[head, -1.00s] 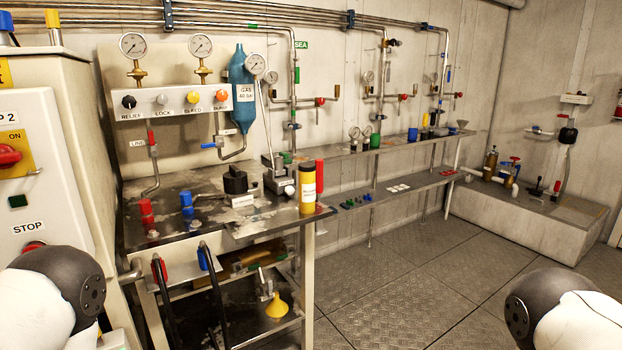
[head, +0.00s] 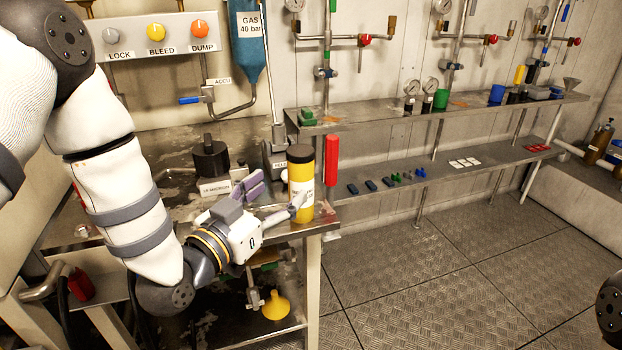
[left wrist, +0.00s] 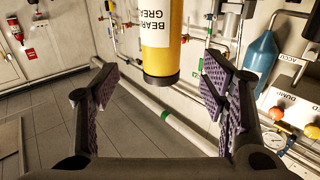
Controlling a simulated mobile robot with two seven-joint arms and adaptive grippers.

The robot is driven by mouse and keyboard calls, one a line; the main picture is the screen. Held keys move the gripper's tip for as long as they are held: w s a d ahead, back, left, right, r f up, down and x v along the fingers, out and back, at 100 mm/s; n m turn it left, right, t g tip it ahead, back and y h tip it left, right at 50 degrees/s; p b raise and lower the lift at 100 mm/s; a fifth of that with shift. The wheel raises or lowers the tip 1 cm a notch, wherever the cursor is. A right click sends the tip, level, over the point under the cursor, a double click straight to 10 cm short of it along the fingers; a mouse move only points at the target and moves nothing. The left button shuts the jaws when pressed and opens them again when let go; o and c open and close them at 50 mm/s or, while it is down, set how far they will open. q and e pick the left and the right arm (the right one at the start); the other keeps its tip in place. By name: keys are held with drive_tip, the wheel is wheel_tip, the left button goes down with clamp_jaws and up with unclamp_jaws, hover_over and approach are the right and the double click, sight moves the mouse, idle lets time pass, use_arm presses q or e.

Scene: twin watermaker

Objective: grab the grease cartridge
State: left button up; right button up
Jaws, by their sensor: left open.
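The grease cartridge (head: 301,172) is a yellow cylinder with a black cap and a white label. It stands upright near the right front corner of the steel bench (head: 240,138). My left gripper (head: 276,195) is open and empty, low on the near-left side of the cartridge. In the left wrist view the cartridge (left wrist: 161,38) appears upside down, ahead and between the two spread fingers (left wrist: 160,85). I cannot tell from the head view whether a finger touches it. My right gripper is not in view.
A red cylinder (head: 331,160) stands just right of the cartridge. A black knobbed device (head: 210,160) stands on the bench to the left. A yellow funnel (head: 276,306) is on the lower shelf. Wall shelves (head: 465,172) hold small parts. The floor at right is clear.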

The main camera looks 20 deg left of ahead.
sight(293, 175)
use_arm(q)
drive_tip(key=x, duration=0.8)
drive_tip(key=shift+w, duration=0.35)
drive_tip(key=shift+r, duration=0.2)
clamp_jaws()
